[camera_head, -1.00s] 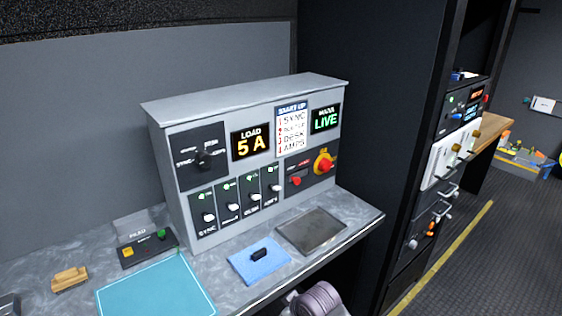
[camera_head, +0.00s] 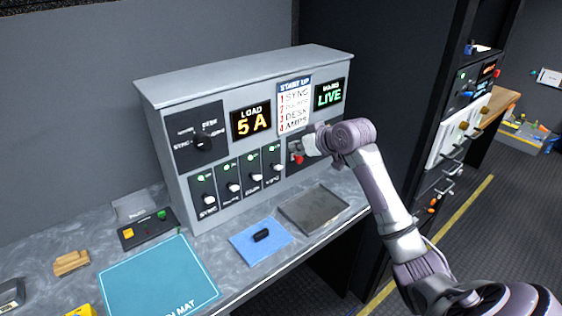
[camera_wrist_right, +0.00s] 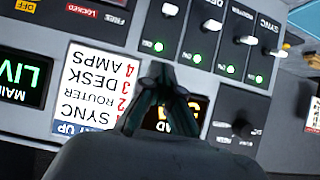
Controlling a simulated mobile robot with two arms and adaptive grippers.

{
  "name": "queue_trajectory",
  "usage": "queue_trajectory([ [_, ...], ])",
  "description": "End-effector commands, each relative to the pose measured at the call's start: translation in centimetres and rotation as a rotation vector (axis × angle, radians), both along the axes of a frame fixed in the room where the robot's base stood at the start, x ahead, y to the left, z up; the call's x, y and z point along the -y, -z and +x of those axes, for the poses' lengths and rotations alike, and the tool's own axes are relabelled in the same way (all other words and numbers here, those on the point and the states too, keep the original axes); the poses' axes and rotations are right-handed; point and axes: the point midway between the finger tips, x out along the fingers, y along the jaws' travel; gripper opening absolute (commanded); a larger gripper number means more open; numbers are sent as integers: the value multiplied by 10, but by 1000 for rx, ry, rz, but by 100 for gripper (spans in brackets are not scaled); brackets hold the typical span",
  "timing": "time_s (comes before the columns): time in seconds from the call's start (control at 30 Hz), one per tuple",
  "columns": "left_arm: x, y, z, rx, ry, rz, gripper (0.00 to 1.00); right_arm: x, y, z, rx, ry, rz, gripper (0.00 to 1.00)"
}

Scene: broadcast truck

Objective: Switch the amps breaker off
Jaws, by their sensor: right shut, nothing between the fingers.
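The amps breaker (camera_head: 277,167) is the rightmost of several white-handled breakers low on the grey panel, with a lit green lamp above it. In the upside-down right wrist view its handle (camera_wrist_right: 170,10) is at the top edge, with its green lamp (camera_wrist_right: 158,46) lit. My right gripper (camera_wrist_right: 167,78) is shut and empty. In that view its tips appear just below the lamp, over the start-up card and load display; I cannot tell whether they touch the panel. In the head view my wrist hides the fingers. My left gripper is out of view.
A red knob (camera_head: 298,159) sits right of the breakers, partly behind my arm. A blue cloth (camera_head: 245,246), metal tray (camera_head: 314,210) and teal mat (camera_head: 155,275) lie on the counter.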

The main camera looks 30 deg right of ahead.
Motion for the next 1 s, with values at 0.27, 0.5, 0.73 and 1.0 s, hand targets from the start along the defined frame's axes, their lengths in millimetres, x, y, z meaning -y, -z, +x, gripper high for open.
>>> queue_trajectory([
  [0.27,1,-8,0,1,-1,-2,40,-2,9,16,-3,1,4,0],
  [0.5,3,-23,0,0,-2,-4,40,-6,35,58,-3,0,6,0],
  [0.73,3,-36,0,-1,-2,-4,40,-7,65,80,-7,0,1,0],
  [1.0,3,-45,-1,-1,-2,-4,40,-6,91,71,-3,1,-1,0],
])
